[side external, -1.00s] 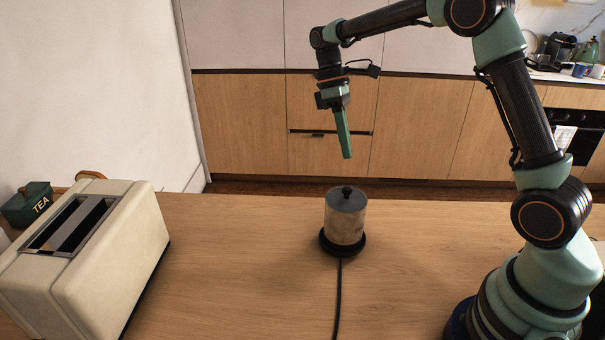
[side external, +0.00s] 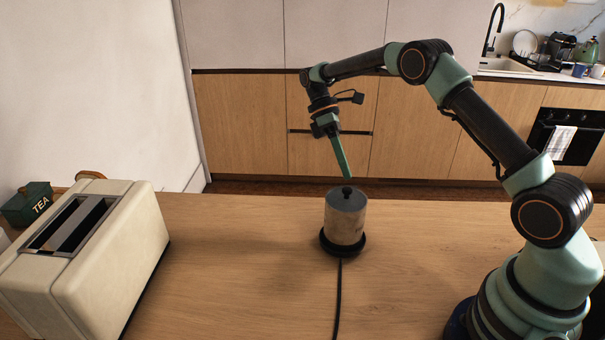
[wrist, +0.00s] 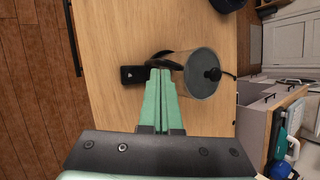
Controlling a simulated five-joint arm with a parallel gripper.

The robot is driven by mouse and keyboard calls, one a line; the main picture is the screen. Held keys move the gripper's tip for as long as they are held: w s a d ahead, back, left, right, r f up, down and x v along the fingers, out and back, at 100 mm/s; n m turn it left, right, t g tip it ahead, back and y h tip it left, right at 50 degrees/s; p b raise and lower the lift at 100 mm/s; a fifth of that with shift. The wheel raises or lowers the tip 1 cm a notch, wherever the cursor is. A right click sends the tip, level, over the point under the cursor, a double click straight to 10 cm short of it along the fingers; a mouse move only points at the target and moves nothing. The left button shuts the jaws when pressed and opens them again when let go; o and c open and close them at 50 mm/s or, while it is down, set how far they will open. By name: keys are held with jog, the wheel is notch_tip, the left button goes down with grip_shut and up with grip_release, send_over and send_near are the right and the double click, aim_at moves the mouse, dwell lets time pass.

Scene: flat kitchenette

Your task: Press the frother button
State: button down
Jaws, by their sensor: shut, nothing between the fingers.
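The frother (side external: 345,218) is a grey metal cylinder with a black lid knob, upright on a round black base (side external: 326,247) on the counter. It also shows in the wrist view (wrist: 201,74). There, a black tab (wrist: 130,76) with a small pale mark sticks out of the base, left of my fingertips; it looks like the button part. The tab is hidden in the side view. My gripper (side external: 348,175) is shut and empty, pointing down. In the side view its tips appear just above the lid knob. In the wrist view the tips (wrist: 160,71) overlap the base between tab and cylinder.
A cream toaster (side external: 105,225) and a green tea tin (side external: 27,203) stand at the left. A black cable (side external: 338,295) runs from the frother to the front edge. The wooden counter (side external: 235,265) is clear around the frother.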

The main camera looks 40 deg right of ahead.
jog(key=shift+f, duration=4.4)
jog(key=shift+f, duration=0.15)
jog(key=shift+f, duration=0.25)
jog(key=shift+f, duration=0.35)
jog(key=shift+r, duration=0.75)
jog(key=shift+r, duration=2.55)
